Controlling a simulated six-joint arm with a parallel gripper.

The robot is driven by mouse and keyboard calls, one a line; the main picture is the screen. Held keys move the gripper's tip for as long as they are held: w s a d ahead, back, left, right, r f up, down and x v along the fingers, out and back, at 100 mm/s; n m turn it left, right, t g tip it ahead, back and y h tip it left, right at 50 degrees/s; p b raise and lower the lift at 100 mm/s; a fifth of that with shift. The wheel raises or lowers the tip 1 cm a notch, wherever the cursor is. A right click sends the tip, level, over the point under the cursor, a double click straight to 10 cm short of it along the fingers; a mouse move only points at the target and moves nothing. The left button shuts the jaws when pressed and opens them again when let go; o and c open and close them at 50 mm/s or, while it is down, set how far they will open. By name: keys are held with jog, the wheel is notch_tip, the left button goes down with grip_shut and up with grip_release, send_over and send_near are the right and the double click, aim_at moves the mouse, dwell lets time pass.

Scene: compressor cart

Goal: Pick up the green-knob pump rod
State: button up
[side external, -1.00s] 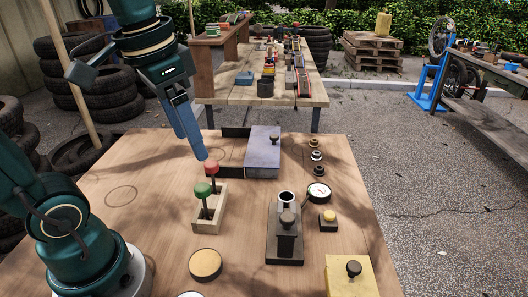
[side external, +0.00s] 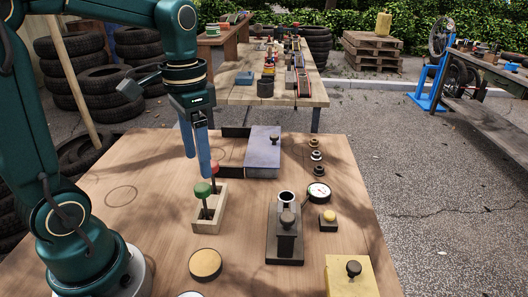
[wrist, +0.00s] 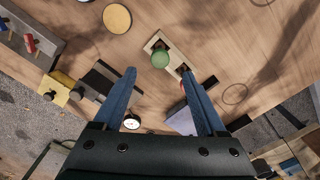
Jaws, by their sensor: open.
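The green-knob pump rod (side external: 202,189) stands upright in a pale wooden holder (side external: 207,226) on the wooden table. A red-knob rod (side external: 215,168) stands in the same holder behind it, partly hidden by a finger. My gripper (side external: 197,168) points down with two blue fingers apart and empty. Its tips are just above and behind the green knob in the side view. In the wrist view, the green knob (wrist: 160,60) shows centred between the fingertips of my gripper (wrist: 159,73), slightly beyond them. The right finger there hides most of the red-knob rod.
A grey-lidded box (side external: 262,152) stands behind the holder. A dark pump block (side external: 285,238) with a knob and a round gauge (side external: 319,192) stand to the right. A tan disc (side external: 205,264) lies in front. The table left of the holder is clear.

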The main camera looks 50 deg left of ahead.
aim_at(204, 198)
notch_tip(204, 198, down, 11)
jog(key=shift+r, duration=0.15)
dwell(0.4)
grip_shut()
